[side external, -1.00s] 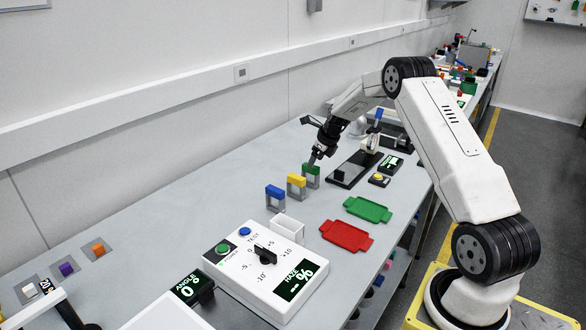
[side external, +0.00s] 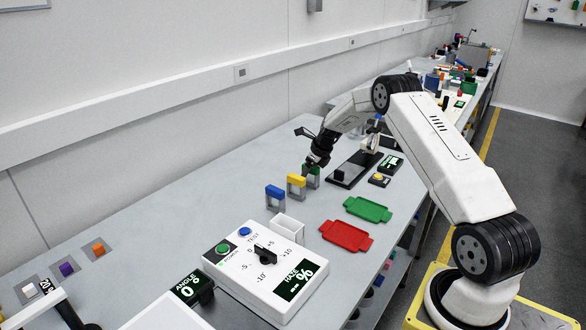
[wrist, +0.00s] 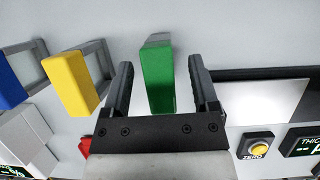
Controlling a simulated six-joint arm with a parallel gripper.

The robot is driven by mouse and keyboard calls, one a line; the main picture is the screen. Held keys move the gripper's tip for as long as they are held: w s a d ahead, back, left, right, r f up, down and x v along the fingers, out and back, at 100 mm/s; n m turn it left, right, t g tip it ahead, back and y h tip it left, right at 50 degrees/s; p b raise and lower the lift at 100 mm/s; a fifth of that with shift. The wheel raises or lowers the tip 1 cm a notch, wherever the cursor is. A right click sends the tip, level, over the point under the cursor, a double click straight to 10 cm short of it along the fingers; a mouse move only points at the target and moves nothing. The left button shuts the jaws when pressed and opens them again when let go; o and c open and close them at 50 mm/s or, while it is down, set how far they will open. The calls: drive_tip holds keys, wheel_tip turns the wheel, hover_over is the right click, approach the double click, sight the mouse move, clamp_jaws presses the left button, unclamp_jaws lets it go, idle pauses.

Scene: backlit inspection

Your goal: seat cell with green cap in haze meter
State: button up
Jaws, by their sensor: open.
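The cell with the green cap (side external: 312,170) stands in the row of capped cells on the bench, partly hidden by my gripper in the side view. In the wrist view the green cap (wrist: 158,77) lies between my two fingers, with a gap on each side. My gripper (wrist: 161,75) is open around it; in the side view my gripper (side external: 312,165) is down at the cell. The haze meter (side external: 258,262) is the white box with a dial, a green button and a display reading "HAZE %". A white open-topped holder (side external: 287,229) stands at its far edge.
A yellow-capped cell (side external: 296,184) and a blue-capped cell (side external: 275,196) stand left of the green one. A green tray (side external: 368,209) and a red tray (side external: 346,236) lie to the right.

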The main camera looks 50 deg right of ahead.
clamp_jaws()
idle(1.4)
